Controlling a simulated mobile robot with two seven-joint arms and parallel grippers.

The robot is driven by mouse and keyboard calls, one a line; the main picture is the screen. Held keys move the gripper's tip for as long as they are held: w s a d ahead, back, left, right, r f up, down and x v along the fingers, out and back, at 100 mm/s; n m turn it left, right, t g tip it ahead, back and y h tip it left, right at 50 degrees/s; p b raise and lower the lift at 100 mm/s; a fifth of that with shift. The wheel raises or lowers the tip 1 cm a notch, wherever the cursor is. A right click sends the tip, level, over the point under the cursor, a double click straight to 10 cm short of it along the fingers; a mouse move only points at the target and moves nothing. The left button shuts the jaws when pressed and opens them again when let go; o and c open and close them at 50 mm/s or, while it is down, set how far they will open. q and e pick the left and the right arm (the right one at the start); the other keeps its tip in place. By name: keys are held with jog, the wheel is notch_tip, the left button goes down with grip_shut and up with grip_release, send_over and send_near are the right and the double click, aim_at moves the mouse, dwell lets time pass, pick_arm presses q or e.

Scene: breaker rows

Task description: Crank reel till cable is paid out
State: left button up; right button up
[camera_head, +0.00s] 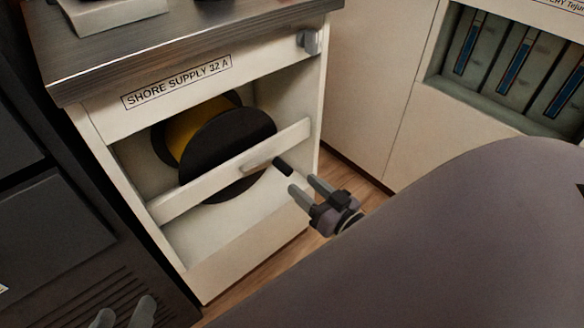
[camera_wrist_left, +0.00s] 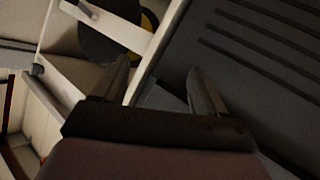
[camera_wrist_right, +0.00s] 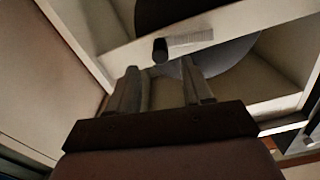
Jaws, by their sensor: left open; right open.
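The cable reel (camera_head: 227,150), with black round flanges and yellow cable on its drum, sits inside the white cabinet behind a cross bar. The crank handle is a short black grip (camera_head: 283,166) on a grey arm in front of the bar; the grip also shows in the right wrist view (camera_wrist_right: 160,50). My right gripper (camera_head: 304,189) is open and empty just right of and below the grip, apart from it. In the right wrist view the grip is ahead of the fingers. My left gripper (camera_head: 122,314) is open and empty at the bottom left, away from the reel.
The white cabinet (camera_head: 88,128) carries a "SHORE SUPPLY 32 A" label (camera_head: 178,82) and a dark worktop (camera_head: 200,48). A grey fitting (camera_head: 310,41) is at its upper right. Dark vented panels (camera_head: 50,230) stand left. A recess with blue-striped units (camera_head: 515,62) is right.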

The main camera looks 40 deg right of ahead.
aim_at(290, 174)
jog(key=shift+w+a+b, duration=0.15)
jog(key=shift+w+b, duration=0.3)
jog(key=shift+w, duration=1.2)
jog(key=shift+w+a+b, duration=0.15)
jog(key=shift+w+b, duration=0.25)
jog(key=shift+w, duration=1.25)
jog(key=shift+c, duration=0.3)
grip_shut()
